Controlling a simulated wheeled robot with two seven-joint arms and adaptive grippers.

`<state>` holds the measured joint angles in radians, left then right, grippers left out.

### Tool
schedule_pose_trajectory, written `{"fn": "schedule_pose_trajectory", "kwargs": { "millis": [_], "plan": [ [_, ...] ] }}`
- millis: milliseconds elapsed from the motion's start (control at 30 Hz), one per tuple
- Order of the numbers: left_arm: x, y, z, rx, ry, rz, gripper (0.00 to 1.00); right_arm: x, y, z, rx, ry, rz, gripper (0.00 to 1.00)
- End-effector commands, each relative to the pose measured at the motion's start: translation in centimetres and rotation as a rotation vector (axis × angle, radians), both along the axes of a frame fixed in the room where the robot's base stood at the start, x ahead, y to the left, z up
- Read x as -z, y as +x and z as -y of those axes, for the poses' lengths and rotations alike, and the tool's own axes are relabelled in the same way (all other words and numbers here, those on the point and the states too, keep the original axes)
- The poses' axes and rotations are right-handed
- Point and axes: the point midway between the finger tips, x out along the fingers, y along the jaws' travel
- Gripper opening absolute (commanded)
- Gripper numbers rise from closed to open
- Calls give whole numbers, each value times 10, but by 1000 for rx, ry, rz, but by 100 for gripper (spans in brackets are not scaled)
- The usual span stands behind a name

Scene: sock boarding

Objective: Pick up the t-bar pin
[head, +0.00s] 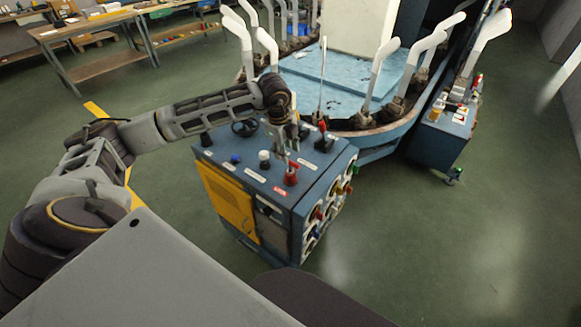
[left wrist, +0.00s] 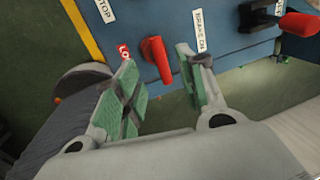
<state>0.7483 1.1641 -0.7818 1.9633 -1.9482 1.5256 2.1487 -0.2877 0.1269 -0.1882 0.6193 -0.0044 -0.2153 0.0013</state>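A red handle (head: 291,175), which I take to be the t-bar pin, stands on top of the blue control box beside a red label. My left gripper (head: 287,155) is just above and behind it in the head view. In the left wrist view the red handle (left wrist: 157,60) shows between the two green-padded fingertips (left wrist: 158,62), with gaps on both sides. The left gripper is open and empty. Whether the handle is between the fingers or just beyond them I cannot tell. My right gripper is not in view.
The blue control box (head: 245,178) carries a black handwheel (head: 244,128), a white knob (head: 264,158) and a red-handled lever (head: 323,127). That lever also shows in the left wrist view (left wrist: 300,24). The boarding machine with several white forms (head: 383,55) stands behind. Green floor is clear at right.

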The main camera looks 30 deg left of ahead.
Motion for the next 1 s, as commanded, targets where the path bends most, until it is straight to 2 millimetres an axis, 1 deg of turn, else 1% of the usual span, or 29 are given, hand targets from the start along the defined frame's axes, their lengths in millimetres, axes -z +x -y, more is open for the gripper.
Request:
{"fn": "schedule_pose_trajectory", "kwargs": {
  "millis": [167,367,500,600,800,1000],
  "plan": [
    [8,2,2,0,-2,-2,40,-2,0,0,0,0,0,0],
    [29,6,6,0,-1,-2,40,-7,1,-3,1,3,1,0],
    [43,9,6,0,-2,0,40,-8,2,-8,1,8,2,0],
    [49,10,6,0,-2,-1,40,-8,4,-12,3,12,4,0],
    [51,11,6,1,-2,0,40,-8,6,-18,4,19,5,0],
    [50,10,6,1,-2,0,40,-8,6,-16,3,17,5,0]
  ]
}}
